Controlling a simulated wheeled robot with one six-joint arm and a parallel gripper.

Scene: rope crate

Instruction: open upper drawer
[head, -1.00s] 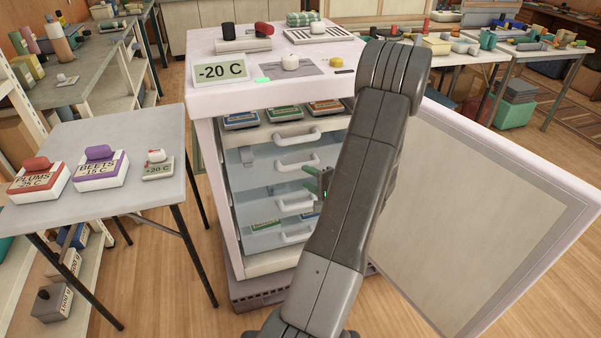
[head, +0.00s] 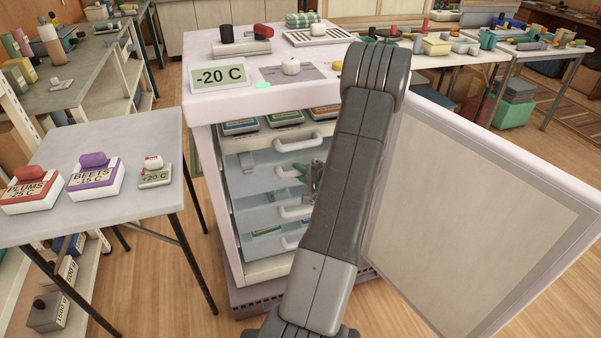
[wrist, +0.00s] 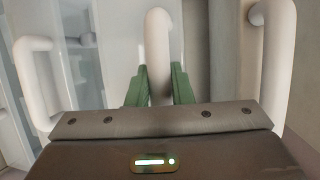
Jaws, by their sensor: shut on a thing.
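The white freezer cabinet (head: 213,190) stands open, with a stack of drawers inside. The second front from the top, a translucent pale blue drawer (head: 248,178), has a white handle (head: 283,173). My gripper (head: 304,172) is at this handle and hides its right part. In the wrist view the green fingers of my gripper (wrist: 160,88) are shut around the middle white handle (wrist: 158,45), one finger on each side. The drawer looks closed, in line with the fronts below.
Above is a white tray front (head: 262,143) with its own handle and labelled packs. The freezer door (head: 470,200) is swung open at the right. A grey table (head: 120,140) with labelled boxes stands at the left.

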